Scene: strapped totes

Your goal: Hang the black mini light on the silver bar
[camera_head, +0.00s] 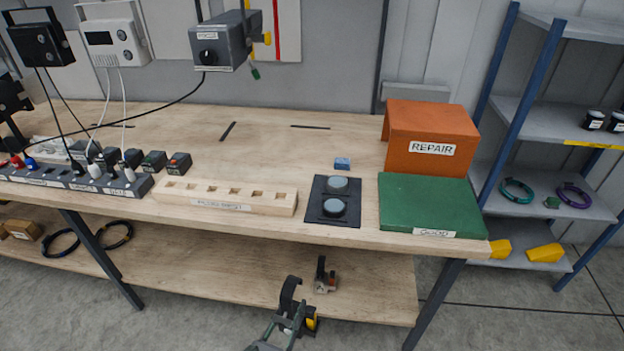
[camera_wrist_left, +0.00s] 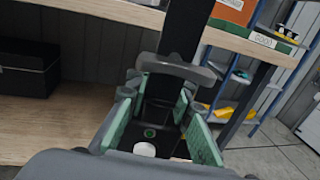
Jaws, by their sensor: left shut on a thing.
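My left gripper (camera_head: 288,326) is low in the head view, in front of the workbench's lower shelf. It is shut on a dark object with a curved top and a yellow patch (camera_head: 311,323), which I take to be the black mini light. In the left wrist view, the green-padded fingers of my left gripper (camera_wrist_left: 160,128) stand either side of a dark shape. A black upright piece (camera_wrist_left: 183,35) rises beyond them; I cannot tell if it belongs to the held object. I cannot make out the silver bar. My right gripper is not in view.
The workbench's lower shelf (camera_head: 210,272) holds a small black upright object (camera_head: 323,276). Above are a wooden socket block (camera_head: 225,196), a green GOOD board (camera_head: 430,203) and an orange REPAIR box (camera_head: 430,125). Blue-post shelving (camera_head: 515,115) stands right. Floor in front is clear.

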